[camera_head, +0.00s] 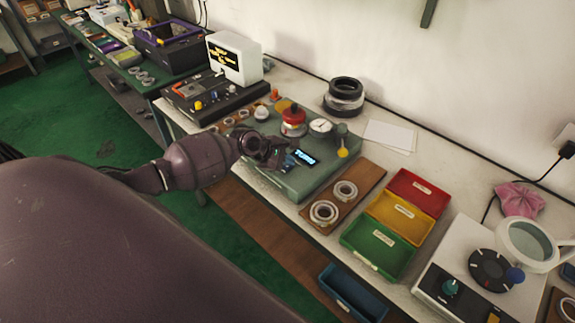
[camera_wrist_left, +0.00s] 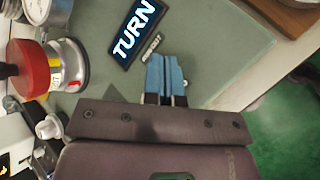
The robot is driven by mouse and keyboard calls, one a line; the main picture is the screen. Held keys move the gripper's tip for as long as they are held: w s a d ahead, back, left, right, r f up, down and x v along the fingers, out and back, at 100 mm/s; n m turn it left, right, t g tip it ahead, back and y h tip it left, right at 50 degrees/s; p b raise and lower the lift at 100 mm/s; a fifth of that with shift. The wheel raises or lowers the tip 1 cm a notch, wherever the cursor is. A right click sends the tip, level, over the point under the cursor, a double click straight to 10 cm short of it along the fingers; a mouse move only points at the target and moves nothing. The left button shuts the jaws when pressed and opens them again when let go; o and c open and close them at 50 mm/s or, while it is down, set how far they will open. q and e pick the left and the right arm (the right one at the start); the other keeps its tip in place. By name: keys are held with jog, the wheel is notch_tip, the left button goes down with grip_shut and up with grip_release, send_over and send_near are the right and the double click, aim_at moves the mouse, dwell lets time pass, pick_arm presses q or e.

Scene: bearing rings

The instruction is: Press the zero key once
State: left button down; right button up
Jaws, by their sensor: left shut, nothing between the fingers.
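The grey-green gauge bench (camera_head: 318,178) stands on the table, with a lit blue display (camera_head: 303,157) on its top. In the left wrist view the display (camera_wrist_left: 138,32) reads "TURN", with a small label (camera_wrist_left: 151,44) beside it. My left gripper (camera_head: 286,163) is low over the bench near the display. In the left wrist view its blue fingertips (camera_wrist_left: 165,62) are shut together with nothing between them, pointing at the plate just beside the label. I cannot make out a zero key; the fingers may hide it. My right gripper is not in view.
A red-topped round fixture (camera_head: 293,122), a dial gauge (camera_head: 320,126) and a yellow-tipped lever (camera_head: 342,152) stand on the bench. A wooden board (camera_head: 358,176) with two rings (camera_head: 324,212) and red, yellow and green bins (camera_head: 377,247) lie to the right.

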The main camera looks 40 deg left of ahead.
aim_at(287, 168)
pick_arm(q)
jog(key=shift+r+p, duration=0.5)
jog(key=shift+p, duration=0.05)
jog(key=shift+r+p, duration=0.45)
jog(key=shift+r, duration=0.1)
jog(key=shift+r+p, duration=0.6)
jog(key=shift+r, duration=1.35)
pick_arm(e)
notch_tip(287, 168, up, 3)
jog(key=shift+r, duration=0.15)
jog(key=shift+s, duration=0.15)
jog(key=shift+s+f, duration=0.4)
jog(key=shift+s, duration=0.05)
